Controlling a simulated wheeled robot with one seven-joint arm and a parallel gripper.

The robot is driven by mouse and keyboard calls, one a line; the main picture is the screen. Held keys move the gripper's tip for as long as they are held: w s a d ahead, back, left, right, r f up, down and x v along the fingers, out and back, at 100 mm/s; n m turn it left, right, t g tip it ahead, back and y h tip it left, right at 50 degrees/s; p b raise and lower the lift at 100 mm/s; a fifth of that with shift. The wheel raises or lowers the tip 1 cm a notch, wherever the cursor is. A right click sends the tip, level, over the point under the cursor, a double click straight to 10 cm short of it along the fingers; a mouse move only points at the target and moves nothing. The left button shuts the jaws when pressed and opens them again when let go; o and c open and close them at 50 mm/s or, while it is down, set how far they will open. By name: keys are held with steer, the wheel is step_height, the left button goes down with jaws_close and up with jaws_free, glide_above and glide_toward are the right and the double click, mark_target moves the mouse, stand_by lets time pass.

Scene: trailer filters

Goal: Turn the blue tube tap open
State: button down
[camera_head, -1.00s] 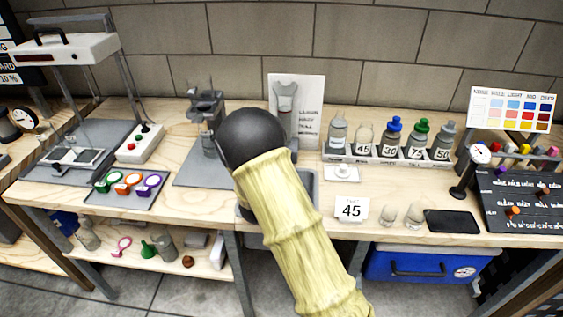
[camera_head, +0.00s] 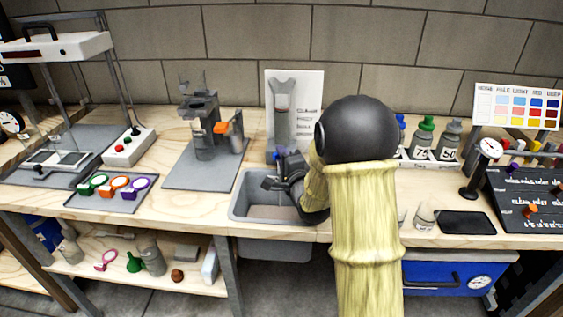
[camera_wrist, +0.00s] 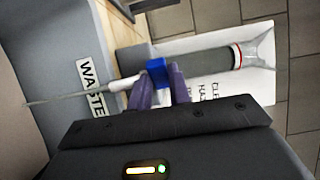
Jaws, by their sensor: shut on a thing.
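In the wrist view, the blue tap (camera_wrist: 156,71) sits on the white lower end of the clear grey tube (camera_wrist: 208,63). The two purple fingers of my gripper (camera_wrist: 160,84) are shut on the tap and hide part of it. A thin grey streak (camera_wrist: 65,98) runs from the white tip toward the basin. In the head view, my gripper (camera_head: 274,181) is at the tube's foot, over the grey basin (camera_head: 240,211). The tube (camera_head: 283,118) stands upright against a white printed card (camera_head: 309,105). The tap's exact angle is hard to tell.
A grey stand with an orange part (camera_head: 220,128) is left of the basin. Squeeze bottles (camera_head: 425,137) stand to the right, partly hidden by my arm. A black slab (camera_head: 466,222) lies near the front edge. A WASTE label (camera_wrist: 93,88) shows on the basin side.

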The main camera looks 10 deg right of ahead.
steer(key=shift+a+f+n+y, duration=0.1)
steer(key=shift+a+n+y, duration=0.05)
steer(key=shift+n+y, duration=0.45)
steer(key=c, duration=1.3)
jaws_free()
steer(key=shift+s, duration=0.1)
